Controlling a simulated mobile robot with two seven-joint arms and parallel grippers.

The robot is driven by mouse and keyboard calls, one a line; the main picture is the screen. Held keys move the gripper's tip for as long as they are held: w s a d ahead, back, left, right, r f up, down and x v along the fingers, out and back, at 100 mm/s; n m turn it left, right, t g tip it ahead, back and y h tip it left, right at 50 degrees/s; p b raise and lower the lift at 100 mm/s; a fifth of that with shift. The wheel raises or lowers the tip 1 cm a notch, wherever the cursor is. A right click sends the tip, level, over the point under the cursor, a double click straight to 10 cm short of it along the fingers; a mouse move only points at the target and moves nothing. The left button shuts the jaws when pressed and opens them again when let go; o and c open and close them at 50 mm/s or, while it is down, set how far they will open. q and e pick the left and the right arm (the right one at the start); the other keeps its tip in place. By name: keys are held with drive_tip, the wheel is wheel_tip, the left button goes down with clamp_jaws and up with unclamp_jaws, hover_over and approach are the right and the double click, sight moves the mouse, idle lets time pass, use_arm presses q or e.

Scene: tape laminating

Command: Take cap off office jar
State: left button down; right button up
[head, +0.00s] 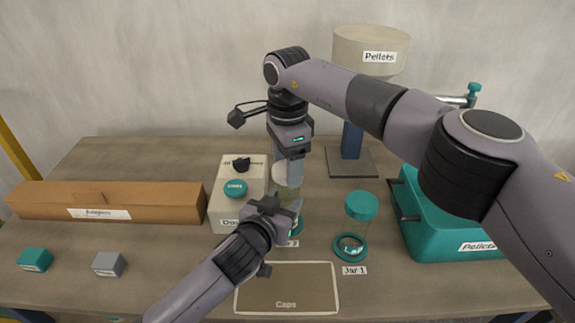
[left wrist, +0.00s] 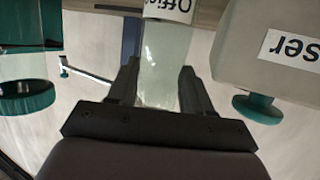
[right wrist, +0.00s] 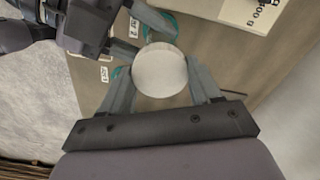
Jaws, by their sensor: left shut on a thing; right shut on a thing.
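The office jar (left wrist: 163,65) is a clear, upright jar in the head view, partly hidden by my grippers. Its "Office" label shows upside down in the left wrist view. My left gripper (head: 287,212) is shut on the jar's body from the front, its fingers (left wrist: 160,85) on either side. The cap (right wrist: 160,70) is a pale round disc, seen from above in the right wrist view. My right gripper (head: 287,172) points down over the jar and is shut on the cap. I cannot tell whether the cap still touches the jar's rim.
An outlined "Caps" area (head: 287,280) lies empty in front. Jar 1 (head: 361,207) with a teal lid stands right of my grippers. A long cardboard box (head: 150,200) lies at left.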

drive_tip(key=shift+r, duration=0.1)
drive_tip(key=shift+r, duration=1.9)
use_arm(q)
drive_tip(key=shift+c, duration=1.9)
unclamp_jaws()
drive_tip(key=p+v, duration=0.1)
drive_tip(key=v, duration=1.1)
use_arm(e)
drive_tip(key=shift+r, duration=0.45)
